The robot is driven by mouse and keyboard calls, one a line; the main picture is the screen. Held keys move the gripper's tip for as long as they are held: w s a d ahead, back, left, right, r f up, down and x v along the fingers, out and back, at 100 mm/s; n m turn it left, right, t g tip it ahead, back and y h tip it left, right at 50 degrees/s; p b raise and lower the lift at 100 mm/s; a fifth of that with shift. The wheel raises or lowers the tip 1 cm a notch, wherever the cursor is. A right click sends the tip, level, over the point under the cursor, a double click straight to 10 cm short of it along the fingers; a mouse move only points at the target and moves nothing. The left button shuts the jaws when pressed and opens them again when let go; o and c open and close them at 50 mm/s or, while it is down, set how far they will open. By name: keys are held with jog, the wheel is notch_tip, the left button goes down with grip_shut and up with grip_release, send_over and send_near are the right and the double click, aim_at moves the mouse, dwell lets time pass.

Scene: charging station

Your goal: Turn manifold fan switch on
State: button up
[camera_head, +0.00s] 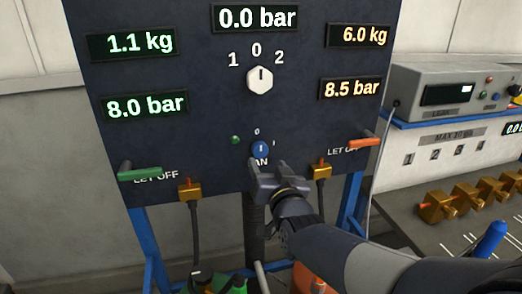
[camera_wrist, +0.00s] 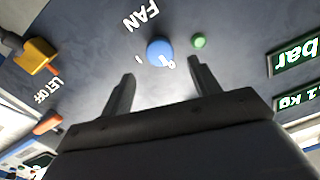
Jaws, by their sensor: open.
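The fan switch is a small round blue knob (camera_head: 260,149) on the dark panel, above the partly hidden FAN label. Its white mark looks upright, toward the 0 above it; a 1 mark sits to its right. My gripper (camera_head: 267,168) is just below the knob in the head view, open and empty. In the wrist view the panel looks turned over, and the blue knob (camera_wrist: 159,50) shows between and beyond the two spread fingers (camera_wrist: 161,72). The fingers appear apart from it. A small green lamp (camera_head: 235,139) is left of the knob, also in the wrist view (camera_wrist: 199,41).
A white selector knob (camera_head: 260,80) is above. A green lever (camera_head: 140,174) and orange lever (camera_head: 350,142) stick out at the panel's sides. Brass fittings (camera_head: 190,189) with hoses hang at the lower edge.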

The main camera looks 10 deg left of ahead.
aim_at(261, 152)
jog(key=shift+p+x, duration=0.65)
jog(key=shift+x, duration=2.85)
jog(key=c, duration=1)
